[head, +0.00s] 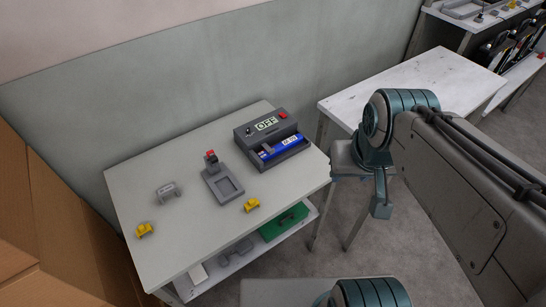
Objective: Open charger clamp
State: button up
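The charger (262,128) is a dark grey box at the back right of the near table, with an OFF display and a red button. A blue battery (284,147) lies in its front bay. Whether a clamp there is open or shut is too small to tell. Left of it stands a grey fixture (223,186) with an upright red-tipped lever (211,158) and an empty rectangular recess. My arm reaches in from the right, its end (381,205) hanging beyond the table's right edge, apart from the charger. I cannot make out its fingers.
Two yellow parts (145,230) (252,205) and a grey bracket (168,191) lie on the near table (205,240). A green item (284,222) is on the shelf below. A white table (410,82) stands at right. A cardboard box (50,235) is at left.

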aim_at(265, 146)
jog(key=z, duration=1.1)
jog(key=i, duration=0.85)
jog(key=u, duration=1.7)
